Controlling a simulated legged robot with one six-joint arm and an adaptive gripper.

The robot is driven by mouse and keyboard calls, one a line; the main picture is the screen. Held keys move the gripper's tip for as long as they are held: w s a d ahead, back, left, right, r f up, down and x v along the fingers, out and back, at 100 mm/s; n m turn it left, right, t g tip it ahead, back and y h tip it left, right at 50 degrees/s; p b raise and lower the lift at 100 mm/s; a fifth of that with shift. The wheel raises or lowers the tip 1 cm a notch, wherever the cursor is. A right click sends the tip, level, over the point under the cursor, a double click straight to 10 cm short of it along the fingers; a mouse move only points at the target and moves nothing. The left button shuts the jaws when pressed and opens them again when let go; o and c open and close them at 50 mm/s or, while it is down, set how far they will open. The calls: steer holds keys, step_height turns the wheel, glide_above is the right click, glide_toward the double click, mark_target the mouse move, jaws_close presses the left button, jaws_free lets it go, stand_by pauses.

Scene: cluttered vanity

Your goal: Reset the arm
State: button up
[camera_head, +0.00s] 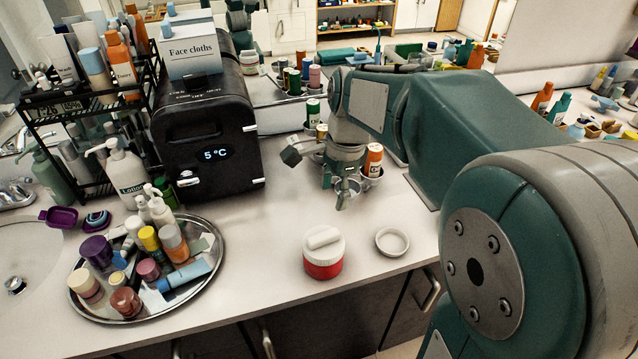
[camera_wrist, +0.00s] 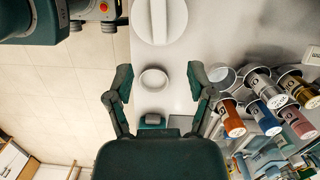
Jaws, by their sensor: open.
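My gripper (camera_head: 341,192) hangs over the vanity counter (camera_head: 250,285), behind a red jar with a white lid (camera_head: 323,254) and a small white dish (camera_head: 392,241). In the wrist view my gripper (camera_wrist: 160,80) is open, its two fingers spread wide with nothing between them. The white dish (camera_wrist: 153,80) shows below, between the fingers in the picture. The jar's white lid (camera_wrist: 158,20) is at the top of that view. My arm reaches in from the right in the head view and hides part of the counter.
A round metal tray (camera_head: 217,270) full of bottles and jars stands at the left. A black mini fridge (camera_head: 207,130) carries a face cloths box (camera_head: 191,52). A black rack (camera_head: 88,110) stands beside it. Orange-labelled bottle (camera_head: 374,160) stands close to my gripper. The front counter is clear around the jar.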

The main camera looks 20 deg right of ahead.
steer(key=s+a+r+n+t+h, duration=0.1)
steer(key=s+n+t, duration=0.4)
steer(key=s+n, duration=1)
steer(key=shift+a+r+n+t+h, duration=0.4)
steer(key=shift+a+r+n, duration=0.15)
steer(key=shift+n, duration=0.25)
